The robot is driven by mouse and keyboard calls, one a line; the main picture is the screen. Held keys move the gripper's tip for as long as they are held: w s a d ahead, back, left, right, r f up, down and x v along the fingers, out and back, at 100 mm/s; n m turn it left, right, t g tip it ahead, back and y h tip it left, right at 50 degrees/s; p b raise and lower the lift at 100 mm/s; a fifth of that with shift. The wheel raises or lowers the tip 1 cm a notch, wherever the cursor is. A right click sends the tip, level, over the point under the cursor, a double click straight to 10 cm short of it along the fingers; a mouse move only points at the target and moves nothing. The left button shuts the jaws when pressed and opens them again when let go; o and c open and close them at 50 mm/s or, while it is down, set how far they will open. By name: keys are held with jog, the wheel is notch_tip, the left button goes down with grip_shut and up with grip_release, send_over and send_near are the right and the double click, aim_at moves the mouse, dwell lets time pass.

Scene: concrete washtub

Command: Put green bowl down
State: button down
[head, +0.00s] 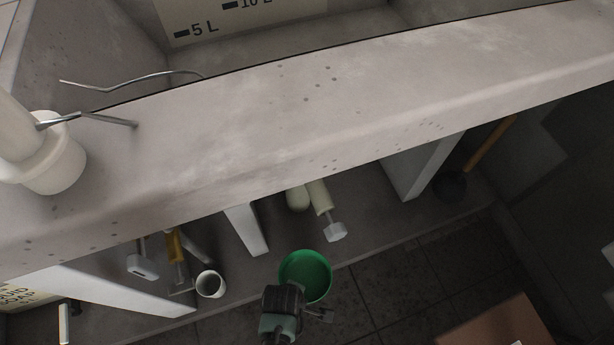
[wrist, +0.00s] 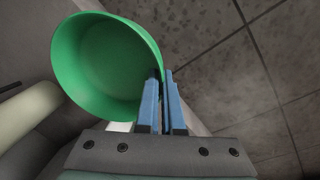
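The green bowl (head: 310,268) is at the lower middle of the head view, with its open side facing the camera. It also shows at the upper left of the wrist view (wrist: 95,68). My gripper (wrist: 161,78) has its two blue fingers nearly together, closed on the bowl's right rim. In the head view my gripper (head: 299,289) reaches the bowl's lower edge from below and hides part of it. The bowl appears near the edge of the low ledge (head: 352,232). I cannot tell its height above the ledge or floor.
The thick concrete washtub rim (head: 300,110) overhangs the ledge. A white support (head: 246,229) and another (head: 420,165) stand under it. A white cup (head: 210,284) is left of the bowl; a pale bottle-like object (head: 320,198) lies behind it. Dark floor tiles (head: 400,285) look clear.

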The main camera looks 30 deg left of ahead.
aim_at(308, 265)
jog(key=w+b, duration=0.1)
jog(key=w, duration=0.2)
jog(key=w+a+b, duration=0.1)
jog(key=w+b, duration=0.1)
jog(key=w, duration=0.1)
jog(key=w+a+b, duration=0.1)
jog(key=w, duration=0.2)
jog(key=shift+w+f+b, duration=0.1)
jog(key=shift+w+b, duration=0.1)
jog(key=shift+b, duration=0.1)
notch_tip(308, 265, down, 3)
jog(key=b, duration=0.3)
jog(key=shift+f, duration=0.15)
jog(key=shift+f+b, duration=0.2)
jog(key=shift+b, duration=0.1)
jog(key=c, duration=1.1)
grip_release()
jog(key=shift+o, duration=0.2)
jog(key=shift+r, duration=0.15)
notch_tip(308, 265, up, 12)
jog(key=s+p, duration=0.1)
jog(key=p, duration=0.7)
jog(key=shift+s+p, duration=0.3)
jog(key=shift+p, duration=0.1)
jog(key=shift+d, duration=0.1)
